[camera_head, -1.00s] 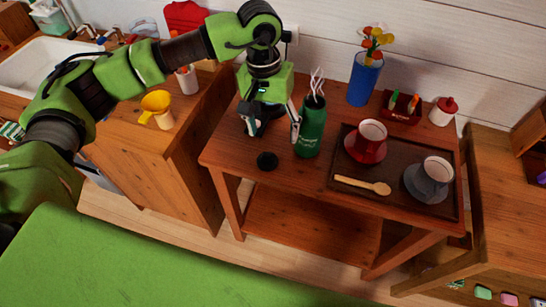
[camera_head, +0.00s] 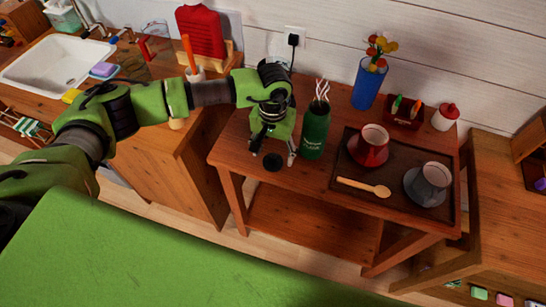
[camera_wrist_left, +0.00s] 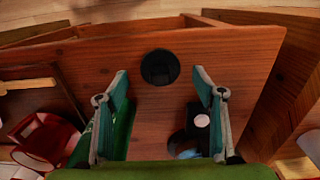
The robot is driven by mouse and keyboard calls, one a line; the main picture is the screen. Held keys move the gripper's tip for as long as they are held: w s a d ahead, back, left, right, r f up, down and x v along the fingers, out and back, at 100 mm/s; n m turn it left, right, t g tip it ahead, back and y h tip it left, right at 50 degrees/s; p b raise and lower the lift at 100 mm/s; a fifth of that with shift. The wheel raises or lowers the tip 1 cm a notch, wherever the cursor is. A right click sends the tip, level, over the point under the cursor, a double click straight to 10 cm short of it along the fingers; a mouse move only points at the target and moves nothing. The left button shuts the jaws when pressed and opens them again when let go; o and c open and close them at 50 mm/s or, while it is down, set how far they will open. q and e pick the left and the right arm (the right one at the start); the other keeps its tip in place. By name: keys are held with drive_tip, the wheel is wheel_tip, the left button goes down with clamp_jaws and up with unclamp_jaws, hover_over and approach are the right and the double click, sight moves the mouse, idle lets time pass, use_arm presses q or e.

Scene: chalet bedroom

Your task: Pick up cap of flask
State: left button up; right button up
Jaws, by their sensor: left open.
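The flask's cap (camera_head: 272,162) is a small round black disc lying on the small wooden table (camera_head: 320,183), near its front edge. In the left wrist view the cap (camera_wrist_left: 160,67) shows between and slightly beyond the fingertips. My left gripper (camera_head: 273,155) is open, pointing down, with its fingers either side of the cap and not visibly touching it. The green flask (camera_head: 314,130) stands upright with pale straw-like things in its top, just right of the gripper. In the left wrist view it is partly hidden by a finger. My right gripper is out of view.
A dark tray (camera_head: 395,208) holds a red cup (camera_head: 374,147), a grey cup (camera_head: 430,180) and a wooden spoon (camera_head: 364,187). A blue vase (camera_head: 367,85) stands behind. A dark rounded object (camera_wrist_left: 180,143) sits beneath the gripper's rear. The front edge near the cap is free.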

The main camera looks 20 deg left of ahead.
use_arm(q)
drive_tip(key=shift+f, duration=1.05)
drive_tip(key=c, duration=1.1)
